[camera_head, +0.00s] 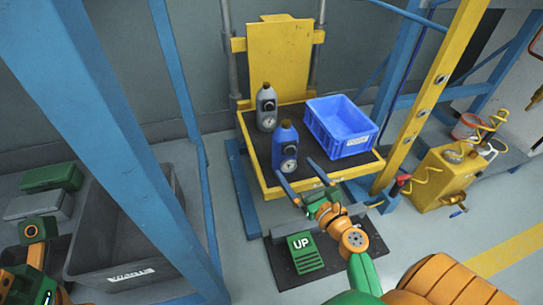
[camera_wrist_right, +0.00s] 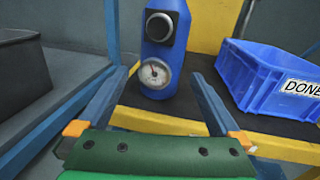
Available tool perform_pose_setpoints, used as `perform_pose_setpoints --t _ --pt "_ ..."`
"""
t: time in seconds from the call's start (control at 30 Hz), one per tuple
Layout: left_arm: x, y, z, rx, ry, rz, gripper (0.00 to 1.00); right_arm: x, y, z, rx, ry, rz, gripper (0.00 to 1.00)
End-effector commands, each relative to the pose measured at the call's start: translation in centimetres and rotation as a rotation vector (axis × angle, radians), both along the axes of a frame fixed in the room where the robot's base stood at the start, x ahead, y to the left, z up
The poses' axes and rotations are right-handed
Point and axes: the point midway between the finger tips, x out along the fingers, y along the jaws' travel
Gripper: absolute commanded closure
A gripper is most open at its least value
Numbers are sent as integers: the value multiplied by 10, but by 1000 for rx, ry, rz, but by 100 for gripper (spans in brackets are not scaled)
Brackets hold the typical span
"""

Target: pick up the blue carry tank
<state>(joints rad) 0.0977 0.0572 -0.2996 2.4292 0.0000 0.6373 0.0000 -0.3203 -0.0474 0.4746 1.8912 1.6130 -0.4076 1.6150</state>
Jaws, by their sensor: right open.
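The blue carry tank (camera_head: 285,150) stands upright on the yellow-edged lift platform, at its front left. It has a round gauge and a dark knob on its front. My right gripper (camera_head: 298,172) is open and empty just in front of the tank, its fingers apart. In the right wrist view the tank (camera_wrist_right: 163,50) stands ahead, between and beyond the two open fingers (camera_wrist_right: 155,95). I see no contact between them. My left arm (camera_head: 35,255) shows at the lower left; its fingertips are not clearly visible.
A grey tank (camera_head: 266,112) stands behind the blue one. A blue crate (camera_head: 340,127) labelled DONE sits to the right on the platform (camera_head: 255,165). Blue posts and a yellow upright (camera_head: 430,90) flank the lift. A grey bin (camera_head: 120,240) is at the left.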

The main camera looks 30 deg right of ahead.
Motion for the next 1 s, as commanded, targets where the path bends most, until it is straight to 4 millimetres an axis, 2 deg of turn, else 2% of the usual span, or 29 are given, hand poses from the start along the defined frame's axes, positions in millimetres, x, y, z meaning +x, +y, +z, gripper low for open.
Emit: perform_pose_setpoints --t 0.17,0.43,0.53,0.7,0.77,1.0 --pt "-8 2 0 -8 -29 -2 50 14 -3 3 21 -19 -3 0" --pt "-11 1 2 -4 -56 -1 50 64 -6 0 19 -17 -2 0" --pt "-12 1 3 -3 -60 -1 50 71 -7 0 18 -15 -2 0" --pt "-11 1 4 -3 -59 -1 50 71 -7 1 18 -14 -2 0" --pt "-11 1 4 -3 -59 -1 50 71 -7 0 18 -14 -2 14" --pt "-11 1 4 -3 -60 -1 50 70 -7 0 17 -13 -2 78"
